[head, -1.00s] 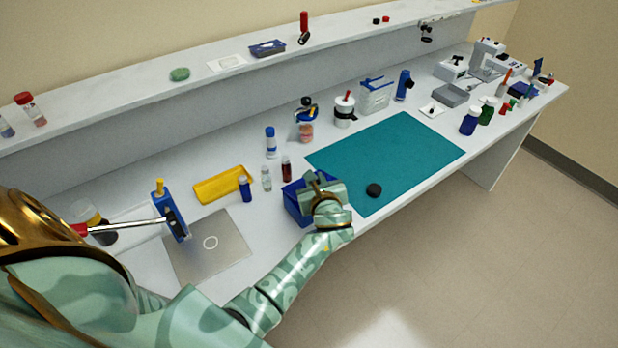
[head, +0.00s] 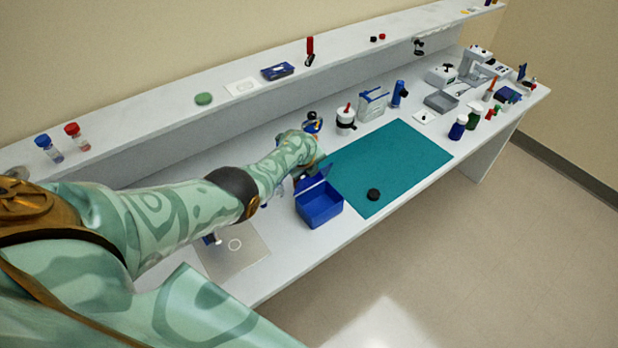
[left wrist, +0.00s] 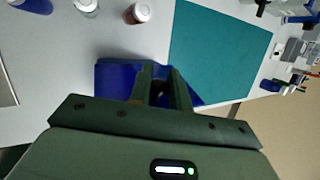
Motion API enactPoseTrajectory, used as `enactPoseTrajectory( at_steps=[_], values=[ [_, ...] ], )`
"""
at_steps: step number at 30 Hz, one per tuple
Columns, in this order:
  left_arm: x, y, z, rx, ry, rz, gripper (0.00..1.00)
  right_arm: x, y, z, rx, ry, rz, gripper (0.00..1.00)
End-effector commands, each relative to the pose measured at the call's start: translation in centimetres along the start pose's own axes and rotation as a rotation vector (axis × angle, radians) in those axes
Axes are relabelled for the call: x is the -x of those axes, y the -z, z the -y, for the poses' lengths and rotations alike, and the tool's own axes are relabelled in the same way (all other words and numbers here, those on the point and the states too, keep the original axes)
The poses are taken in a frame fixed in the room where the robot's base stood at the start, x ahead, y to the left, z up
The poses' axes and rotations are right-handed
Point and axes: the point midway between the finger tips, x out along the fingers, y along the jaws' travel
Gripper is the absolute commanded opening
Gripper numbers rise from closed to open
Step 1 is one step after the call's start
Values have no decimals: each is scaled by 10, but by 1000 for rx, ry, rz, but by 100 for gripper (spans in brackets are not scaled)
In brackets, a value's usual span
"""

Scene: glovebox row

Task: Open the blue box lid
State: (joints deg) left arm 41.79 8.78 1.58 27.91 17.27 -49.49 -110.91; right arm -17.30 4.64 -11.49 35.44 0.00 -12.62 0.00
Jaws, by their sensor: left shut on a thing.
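The blue box (head: 320,208) stands on the bench beside the left edge of the teal mat. Its lid (head: 313,181) is tilted up at the back, and the inside of the box shows from above. My left gripper (head: 305,170) is at the raised lid, behind the box, partly hidden by its own wrist. In the left wrist view the two fingers (left wrist: 162,78) are shut on the lid, with blue (left wrist: 114,76) showing on both sides. My right gripper is not in view.
The teal mat (head: 390,160) lies right of the box with a black round piece (head: 374,194) on it. A white jar with a black band (head: 346,120) stands behind. A grey plate (head: 235,262) lies left, and small bottles near the forearm are partly hidden.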

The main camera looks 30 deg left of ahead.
Motion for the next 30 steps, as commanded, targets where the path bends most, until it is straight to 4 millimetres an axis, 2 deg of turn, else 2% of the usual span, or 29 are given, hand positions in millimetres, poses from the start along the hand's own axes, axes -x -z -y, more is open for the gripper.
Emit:
enactPoseTrajectory(
  at_steps=[5, 15, 30],
  values=[
    [-6, -10, 1, 43, -1, -92, 0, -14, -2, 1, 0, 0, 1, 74],
    [-13, -23, -2, 36, -1, -83, 0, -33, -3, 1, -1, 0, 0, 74],
    [-16, -30, -5, 36, -5, -84, 0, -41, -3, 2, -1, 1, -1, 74]
  ],
)
